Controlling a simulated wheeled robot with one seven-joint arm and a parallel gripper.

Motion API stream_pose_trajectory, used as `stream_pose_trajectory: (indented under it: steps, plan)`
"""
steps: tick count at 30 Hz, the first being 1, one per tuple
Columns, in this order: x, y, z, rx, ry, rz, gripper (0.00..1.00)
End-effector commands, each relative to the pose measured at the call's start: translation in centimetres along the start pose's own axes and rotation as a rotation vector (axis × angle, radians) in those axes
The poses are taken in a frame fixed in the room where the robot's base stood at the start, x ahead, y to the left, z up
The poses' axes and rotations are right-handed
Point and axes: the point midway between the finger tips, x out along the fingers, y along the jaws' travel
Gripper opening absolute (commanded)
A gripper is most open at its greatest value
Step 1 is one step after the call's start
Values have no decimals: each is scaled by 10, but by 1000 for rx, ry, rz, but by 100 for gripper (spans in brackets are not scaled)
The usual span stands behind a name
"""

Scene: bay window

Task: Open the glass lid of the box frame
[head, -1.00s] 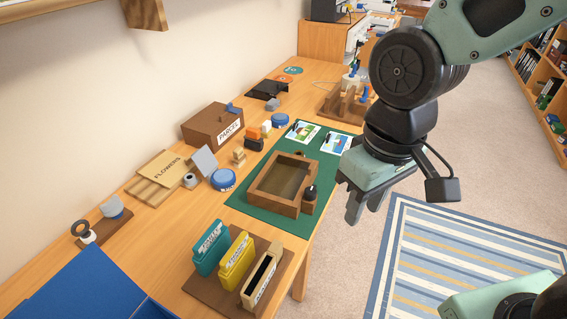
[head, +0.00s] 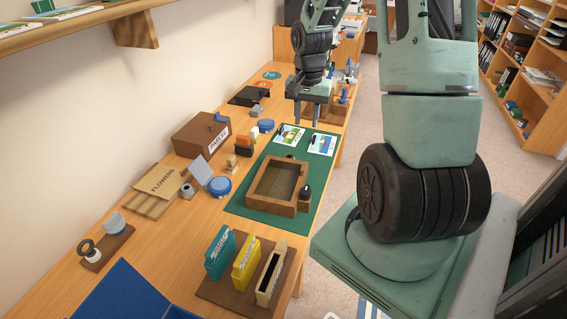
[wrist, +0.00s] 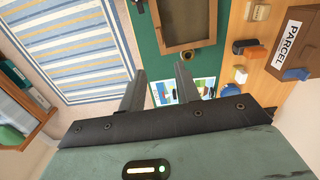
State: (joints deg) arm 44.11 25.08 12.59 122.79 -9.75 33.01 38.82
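The box frame (head: 255,199), a brown wooden box with a dark, see-through middle, lies flat on the green mat (head: 238,208). Its glass lid (head: 276,182) seems to lie shut, but the glass is hard to make out. A small block with a dark knob (head: 304,193) stands at its right side. My gripper (head: 309,119) is beyond the box frame, above the far part of the table, pointing down. In the wrist view its two fingers (wrist: 158,88) are apart with nothing between them. The box frame (wrist: 194,45) is ahead of them there, partly cut off.
Two picture cards (head: 321,143) lie on the mat between the gripper and box frame. A brown parcel box (head: 201,135), blue round tin (head: 218,188) and flowers board (head: 162,180) stand left. Upright coloured holders (head: 246,265) stand nearer. Open floor lies right of the table.

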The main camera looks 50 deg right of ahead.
Motion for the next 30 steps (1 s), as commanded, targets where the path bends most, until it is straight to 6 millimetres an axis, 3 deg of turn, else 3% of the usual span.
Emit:
stream_pose_trajectory:
  steps: [5,21,30]
  plan:
    - [23,0,1,-1,-5,2,33]
    - [133,0,2,-4,-4,3,33]
    - [167,0,1,-2,0,0,33]
